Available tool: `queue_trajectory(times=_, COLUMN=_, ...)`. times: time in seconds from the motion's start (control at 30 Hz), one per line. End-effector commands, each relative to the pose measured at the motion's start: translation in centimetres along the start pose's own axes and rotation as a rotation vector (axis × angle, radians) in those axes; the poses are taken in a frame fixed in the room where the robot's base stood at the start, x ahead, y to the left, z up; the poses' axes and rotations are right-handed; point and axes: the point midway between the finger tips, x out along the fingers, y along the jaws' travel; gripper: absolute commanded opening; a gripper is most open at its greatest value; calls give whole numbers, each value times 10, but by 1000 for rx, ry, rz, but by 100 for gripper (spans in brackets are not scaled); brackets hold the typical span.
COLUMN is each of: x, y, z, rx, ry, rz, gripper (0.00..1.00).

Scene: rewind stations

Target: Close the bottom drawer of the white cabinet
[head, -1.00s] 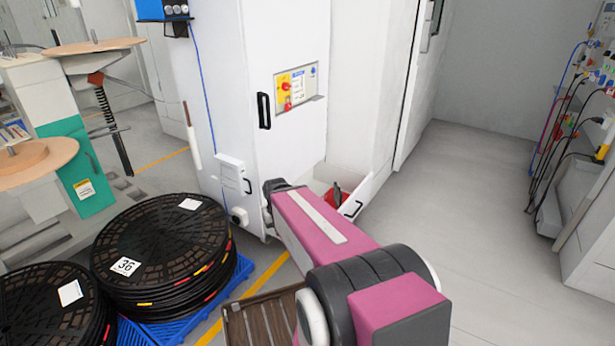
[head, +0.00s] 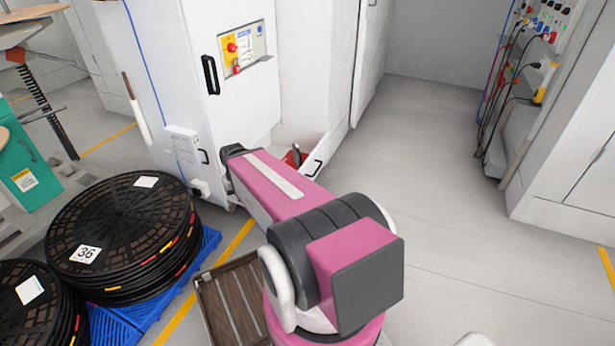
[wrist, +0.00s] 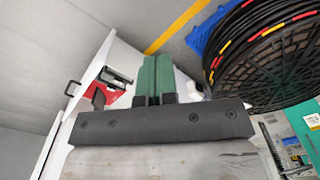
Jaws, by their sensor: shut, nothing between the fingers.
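The white cabinet (head: 228,105) stands at centre left in the head view. A red thing (head: 292,157) lies inside; part of the drawer is hidden by my pink arm. In the wrist view the drawer front (wrist: 94,66) and the red thing (wrist: 100,94) show left of my gripper (wrist: 155,62). Its green fingers are together and empty. I see no contact with the drawer. The head view hides the fingertips behind my arm.
Black reels (head: 125,230) are stacked on a blue pallet (head: 140,318) at left. A brown slatted crate (head: 232,300) lies beside my arm. A panel with hanging cables (head: 525,60) stands at right. The grey floor (head: 420,180) between is clear.

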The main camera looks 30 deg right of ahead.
Motion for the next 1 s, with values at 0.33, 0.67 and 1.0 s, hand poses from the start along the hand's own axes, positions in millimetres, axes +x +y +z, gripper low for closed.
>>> queue_trajectory(times=0.33, x=42, y=64, z=-39, rx=187, ry=18, rz=-202, gripper=0)
queue_trajectory(times=0.67, x=84, y=153, z=-69, rx=416, ry=99, rz=-424, gripper=0)
queue_trajectory(times=1.0, x=125, y=266, z=-82, rx=673, ry=239, rz=-623, gripper=0)
